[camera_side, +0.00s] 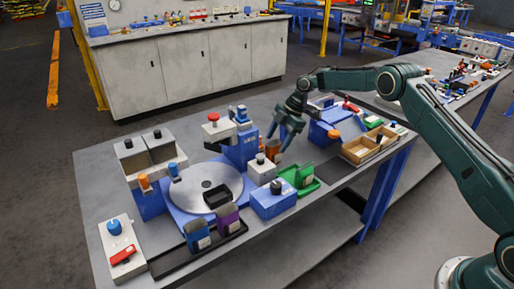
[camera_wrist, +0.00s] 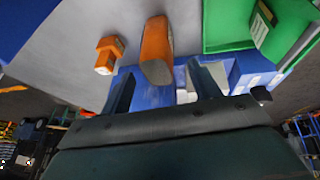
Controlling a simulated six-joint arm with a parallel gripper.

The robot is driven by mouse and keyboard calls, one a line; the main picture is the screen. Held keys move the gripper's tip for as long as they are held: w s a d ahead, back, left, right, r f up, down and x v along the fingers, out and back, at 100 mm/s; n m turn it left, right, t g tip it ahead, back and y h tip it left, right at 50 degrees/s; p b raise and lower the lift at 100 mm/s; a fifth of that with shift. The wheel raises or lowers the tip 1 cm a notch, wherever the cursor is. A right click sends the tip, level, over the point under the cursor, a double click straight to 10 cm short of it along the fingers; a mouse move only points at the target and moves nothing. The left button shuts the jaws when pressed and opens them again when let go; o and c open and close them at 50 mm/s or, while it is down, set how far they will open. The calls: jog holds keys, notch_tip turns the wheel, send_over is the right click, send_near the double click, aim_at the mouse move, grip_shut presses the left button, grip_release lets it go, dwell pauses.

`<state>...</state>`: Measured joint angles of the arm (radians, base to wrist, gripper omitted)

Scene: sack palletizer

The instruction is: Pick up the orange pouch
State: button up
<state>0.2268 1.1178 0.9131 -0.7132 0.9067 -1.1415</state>
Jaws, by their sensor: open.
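The orange pouch (camera_wrist: 157,50) stands on the grey table in the wrist view, just beyond and between the two fingertips, nothing gripping it. In the side view the orange pouch (camera_side: 274,147) is small and partly covered by my fingers. My gripper (camera_wrist: 162,90) is open and empty, with its dark fingers apart. In the side view my gripper (camera_side: 279,142) hangs low over the table, fingers pointing down close to the pouch. I cannot tell whether a finger touches the pouch.
A smaller orange piece (camera_wrist: 108,55) stands left of the pouch in the wrist view. A green tray (camera_side: 312,185) and a blue box (camera_side: 272,206) are close by. A blue machine with a round metal disc (camera_side: 207,198) is to the left, a wooden tray (camera_side: 350,155) to the right.

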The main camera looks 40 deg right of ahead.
jog(key=shift+x, duration=1.4)
grip_shut()
jog(key=shift+r, duration=0.1)
jog(key=shift+r, duration=4.95)
jog(key=shift+a+r, duration=0.1)
jog(key=shift+a, duration=0.05)
